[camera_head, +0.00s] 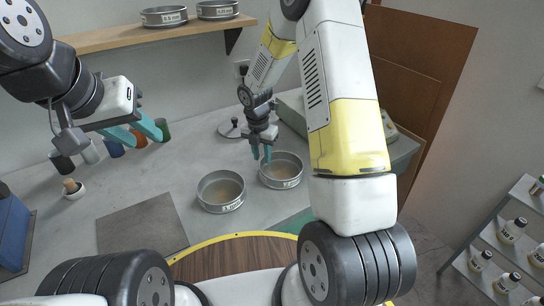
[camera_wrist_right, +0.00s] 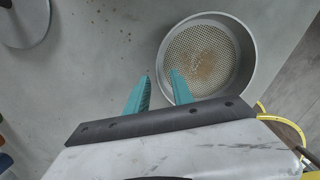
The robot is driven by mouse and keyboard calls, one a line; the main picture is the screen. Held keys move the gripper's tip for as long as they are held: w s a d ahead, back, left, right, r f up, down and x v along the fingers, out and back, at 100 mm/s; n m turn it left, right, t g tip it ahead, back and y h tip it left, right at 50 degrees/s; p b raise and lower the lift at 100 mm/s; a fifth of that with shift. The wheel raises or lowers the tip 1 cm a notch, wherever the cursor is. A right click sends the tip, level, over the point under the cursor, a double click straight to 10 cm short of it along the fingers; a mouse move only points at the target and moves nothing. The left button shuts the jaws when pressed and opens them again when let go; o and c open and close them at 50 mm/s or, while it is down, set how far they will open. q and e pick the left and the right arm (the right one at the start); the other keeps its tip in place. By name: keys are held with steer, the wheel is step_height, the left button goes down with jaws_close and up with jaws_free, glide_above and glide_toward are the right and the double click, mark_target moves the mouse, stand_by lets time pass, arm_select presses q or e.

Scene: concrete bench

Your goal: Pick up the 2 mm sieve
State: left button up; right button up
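Two round metal sieves stand on the bench: a front-left one (camera_head: 221,205) and a back-right one (camera_head: 283,183). Each has a front label, too small for me to read surely, so I cannot tell which is 2 mm. My right gripper (camera_head: 262,154) is open, pointing down at the back-left rim of the back-right sieve. In the right wrist view a sieve (camera_wrist_right: 246,42) with a mesh floor lies at the fingertips (camera_wrist_right: 160,76). One finger overlaps its rim and the other is outside. My left gripper (camera_head: 148,140) is open and empty, over the back left of the bench.
Two more sieves (camera_head: 164,17) (camera_head: 217,10) sit on the wooden shelf (camera_head: 120,37). Several small jars (camera_head: 89,153) line the bench back. A grey mat (camera_head: 140,228) lies left of the sieves; a round-based stand (camera_head: 231,130) is near my right gripper.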

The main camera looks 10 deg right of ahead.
step_height(320, 180, down, 2)
steer(key=shift+w+d+f, duration=0.1)
steer(key=shift+w+f, duration=0.05)
steer(key=shift+f, duration=0.1)
jaws_close()
stand_by(1.3)
